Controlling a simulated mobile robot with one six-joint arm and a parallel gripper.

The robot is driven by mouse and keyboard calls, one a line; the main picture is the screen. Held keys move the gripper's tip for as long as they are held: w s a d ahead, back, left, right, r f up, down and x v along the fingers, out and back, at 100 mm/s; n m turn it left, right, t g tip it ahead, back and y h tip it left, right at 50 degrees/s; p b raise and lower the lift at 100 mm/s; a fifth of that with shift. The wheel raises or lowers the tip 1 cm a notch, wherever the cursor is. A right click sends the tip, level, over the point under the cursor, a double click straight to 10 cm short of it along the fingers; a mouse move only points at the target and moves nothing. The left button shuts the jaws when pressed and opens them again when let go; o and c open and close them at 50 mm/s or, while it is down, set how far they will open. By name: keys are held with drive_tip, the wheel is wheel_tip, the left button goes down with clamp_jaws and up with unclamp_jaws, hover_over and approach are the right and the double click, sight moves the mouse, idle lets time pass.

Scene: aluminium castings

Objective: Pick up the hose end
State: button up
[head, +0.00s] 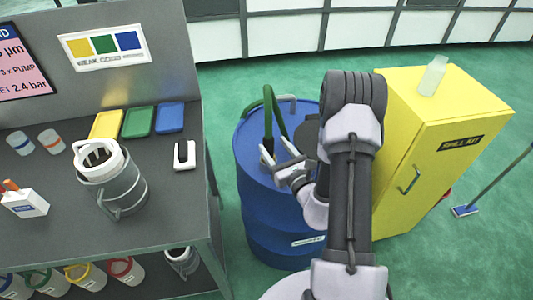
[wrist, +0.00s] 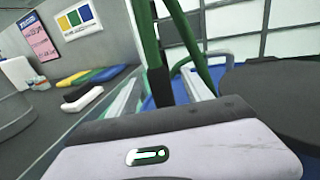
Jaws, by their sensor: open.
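The green hose (head: 268,105) arches above the blue drum (head: 255,215) in the head view. In the wrist view, the dark hose end (wrist: 159,86) hangs below its green length and shows between the two pale fingers of my gripper (wrist: 160,92). My gripper (head: 279,166) is open over the drum top, close to the hose end. I cannot tell whether either finger touches it. My arm hides part of the drum's right side.
A grey bench (head: 155,205) stands left, with a metal jug (head: 122,190), coloured trays (head: 139,122) and a white U-shaped piece (head: 184,155). A yellow spill kit cabinet (head: 440,140) stands right of my arm, with a pale bottle (head: 433,75) on top. Green floor is clear behind.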

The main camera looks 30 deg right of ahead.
sight(264, 135)
drive_tip(key=w, duration=0.2)
drive_tip(key=w+b, duration=0.1)
drive_tip(key=w, duration=0.4)
drive_tip(key=shift+a+f, duration=0.1)
drive_tip(key=shift+f, duration=0.2)
clamp_jaws()
idle(0.9)
